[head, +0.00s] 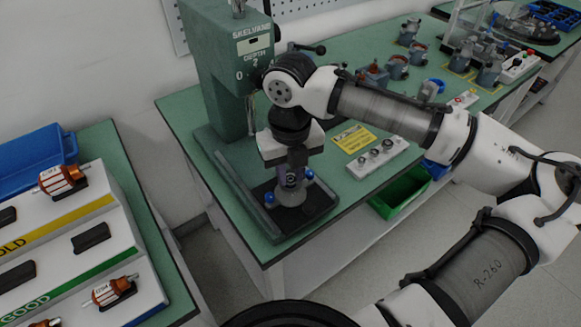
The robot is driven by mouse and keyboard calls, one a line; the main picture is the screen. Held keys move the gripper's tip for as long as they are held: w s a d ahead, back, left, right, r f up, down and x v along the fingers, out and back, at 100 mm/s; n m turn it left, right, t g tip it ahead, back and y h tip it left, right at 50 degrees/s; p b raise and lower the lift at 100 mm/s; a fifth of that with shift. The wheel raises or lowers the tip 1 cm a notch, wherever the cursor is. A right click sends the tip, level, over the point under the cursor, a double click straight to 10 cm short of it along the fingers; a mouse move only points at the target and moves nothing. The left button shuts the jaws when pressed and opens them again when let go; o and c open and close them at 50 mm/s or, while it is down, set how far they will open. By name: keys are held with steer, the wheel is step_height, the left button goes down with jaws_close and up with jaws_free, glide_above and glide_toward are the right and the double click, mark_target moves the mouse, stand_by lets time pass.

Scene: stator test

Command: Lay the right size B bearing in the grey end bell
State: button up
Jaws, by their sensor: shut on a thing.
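The grey end bell (291,196) sits on the black plate of the green press, between two blue knobs. My gripper (291,172) points straight down right over the end bell, with its fingertips at or just above the top of it. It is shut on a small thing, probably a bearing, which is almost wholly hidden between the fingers. I cannot tell whether that thing touches the end bell. A white tray (354,175) with several small round metal parts, which look like bearings, lies on the bench to the right of my gripper.
The green press column (222,75) stands close behind my gripper. A yellow label (353,138) lies by the tray. A green bin (400,195) hangs at the bench's front edge. Several motor parts (399,67) stand farther back. A sorting rack (85,240) is at left.

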steer(key=o, duration=0.7)
steer(key=shift+o, duration=0.2)
step_height(320, 180, up, 14)
steer(key=shift+b, duration=0.35)
steer(key=shift+s+f, duration=0.1)
steer(key=shift+f, duration=0.05)
stand_by(0.4)
